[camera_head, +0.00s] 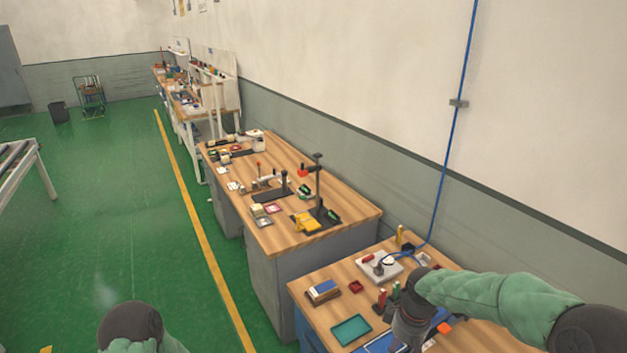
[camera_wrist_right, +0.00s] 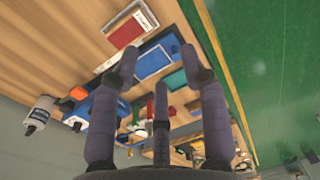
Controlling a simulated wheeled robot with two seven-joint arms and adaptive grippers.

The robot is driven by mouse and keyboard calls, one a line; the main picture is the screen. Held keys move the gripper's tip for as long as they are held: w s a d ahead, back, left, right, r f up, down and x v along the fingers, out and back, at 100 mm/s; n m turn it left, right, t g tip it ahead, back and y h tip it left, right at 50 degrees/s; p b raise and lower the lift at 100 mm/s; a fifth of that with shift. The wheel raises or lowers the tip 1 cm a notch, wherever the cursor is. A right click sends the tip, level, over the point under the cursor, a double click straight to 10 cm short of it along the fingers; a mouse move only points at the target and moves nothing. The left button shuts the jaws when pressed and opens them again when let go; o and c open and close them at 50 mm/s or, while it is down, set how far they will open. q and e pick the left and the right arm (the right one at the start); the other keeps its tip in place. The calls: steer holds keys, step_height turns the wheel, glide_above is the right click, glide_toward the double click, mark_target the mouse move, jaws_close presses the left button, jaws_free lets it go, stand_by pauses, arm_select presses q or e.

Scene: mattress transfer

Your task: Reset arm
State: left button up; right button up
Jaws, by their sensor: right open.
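My right arm in its green sleeve comes in from the right in the head view. My right gripper (camera_head: 405,322) hangs over the near workbench (camera_head: 318,310), pointing down, with its fingertips cut off or hard to make out there. In the right wrist view my right gripper (camera_wrist_right: 160,65) shows its grey fingers spread apart with nothing between them. The bench top lies beyond the fingers. A rounded grey part of my left arm (camera_head: 130,324) shows at the bottom left of the head view, over the green floor; the left gripper is out of sight.
On the near bench are a teal tray (camera_head: 351,330), a blue-topped box (camera_head: 322,291), a small red tray (camera_head: 355,287) and a white board (camera_head: 379,267). A second bench (camera_head: 340,205) stands behind it. The green floor (camera_head: 130,220) at left is mostly clear.

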steer(key=s+a+f+m+y+b, duration=0.15)
steer(key=s+a+f, duration=0.25)
steer(key=f, duration=0.6)
steer(key=s+a+f+m+y+b, duration=0.1)
steer(key=s+a+f+b, duration=0.25)
steer(key=f, duration=0.65)
steer(key=s+a+f+m+b, duration=0.1)
steer(key=s+a+f+m, duration=0.1)
steer(key=s+f, duration=0.4)
steer(key=s+a+f+m+b, duration=0.2)
steer(key=s+f+m, duration=0.1)
steer(key=s+f, duration=0.4)
step_height(320, 180, down, 2)
steer(key=shift+s+a+m+y, duration=0.25)
steer(key=shift+a+m+y, duration=0.1)
steer(key=shift+w, duration=0.1)
